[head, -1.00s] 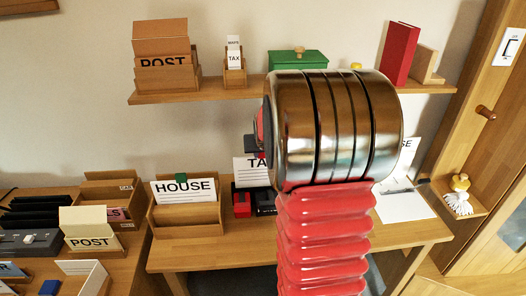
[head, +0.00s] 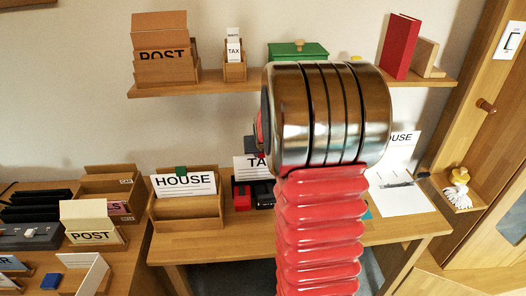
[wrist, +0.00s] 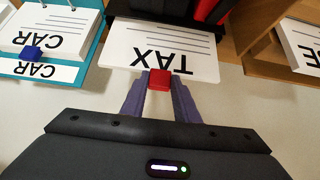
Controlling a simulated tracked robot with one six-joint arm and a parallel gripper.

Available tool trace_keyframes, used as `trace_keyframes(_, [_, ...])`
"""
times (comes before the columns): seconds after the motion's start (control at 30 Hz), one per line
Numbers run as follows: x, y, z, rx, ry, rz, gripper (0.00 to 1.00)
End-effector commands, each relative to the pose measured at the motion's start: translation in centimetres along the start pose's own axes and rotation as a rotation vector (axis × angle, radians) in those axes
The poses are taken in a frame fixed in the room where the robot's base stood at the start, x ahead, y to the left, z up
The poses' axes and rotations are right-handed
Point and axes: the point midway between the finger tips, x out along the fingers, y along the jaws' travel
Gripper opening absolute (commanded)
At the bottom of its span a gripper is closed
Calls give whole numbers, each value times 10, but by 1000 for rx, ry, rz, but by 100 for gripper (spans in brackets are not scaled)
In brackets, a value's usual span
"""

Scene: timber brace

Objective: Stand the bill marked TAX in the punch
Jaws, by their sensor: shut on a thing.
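The white bill marked TAX (wrist: 160,48) has a red block (wrist: 159,79) at its near edge in the wrist view. My gripper (wrist: 159,85) is shut on that red block. In the head view the bill (head: 246,166) is partly hidden behind my arm. A red and black device, which looks like the punch (head: 241,198), stands on the desk just below the bill. It shows partly at the top of the wrist view (wrist: 208,12), beyond the bill. I cannot tell whether the bill touches it.
A HOUSE bill (head: 183,185) stands in a wooden holder left of the punch. A bill marked CAR (wrist: 52,30) lies on a teal board at the left of the wrist view. A white sheet (head: 403,190) is at the right. A shelf (head: 200,92) runs above the desk.

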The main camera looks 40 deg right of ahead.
Motion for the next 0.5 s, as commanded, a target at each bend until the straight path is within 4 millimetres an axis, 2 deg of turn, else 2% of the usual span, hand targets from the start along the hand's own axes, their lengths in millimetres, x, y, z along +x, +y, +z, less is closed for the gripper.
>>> trace_keyframes(0.5, [11, 0, 9, 0, 1, 0, 0])
